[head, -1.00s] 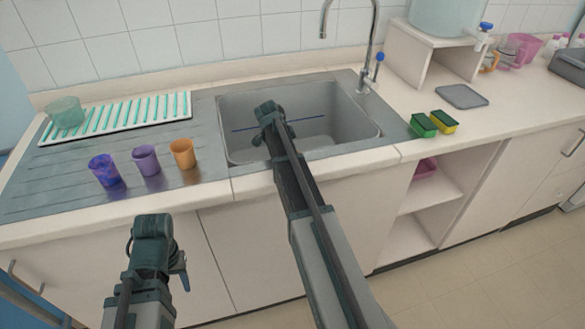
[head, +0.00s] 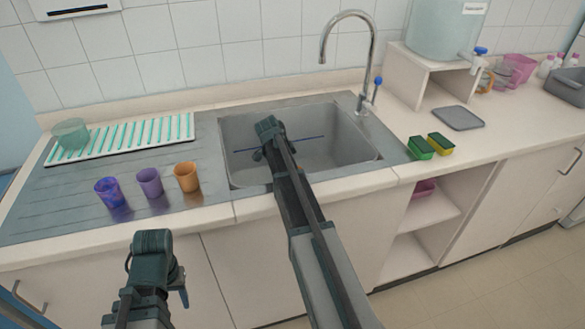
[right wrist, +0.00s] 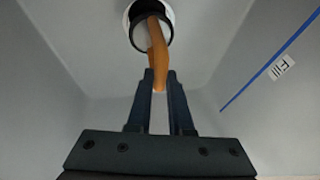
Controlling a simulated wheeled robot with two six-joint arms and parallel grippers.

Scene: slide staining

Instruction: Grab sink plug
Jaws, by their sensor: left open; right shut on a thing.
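The grey sink (head: 345,125) is set into the counter, and my right arm reaches into it. In the right wrist view my right gripper (right wrist: 159,82) is shut on the lower end of an orange strap or handle (right wrist: 157,48). The strap runs up to a round dark-rimmed plug (right wrist: 137,35) at a white ring in the sink floor. I cannot tell whether the plug is seated or lifted. The plug is hidden in the head view. My left gripper (head: 178,284) is open and empty in front of the counter.
A blue fill line (right wrist: 268,62) marks the sink wall. The tap (head: 350,50) stands behind the sink. Blue, purple and orange cups (head: 187,177) stand left of it, near a ribbed rack (head: 120,140). Two sponges (head: 421,148) lie to the right.

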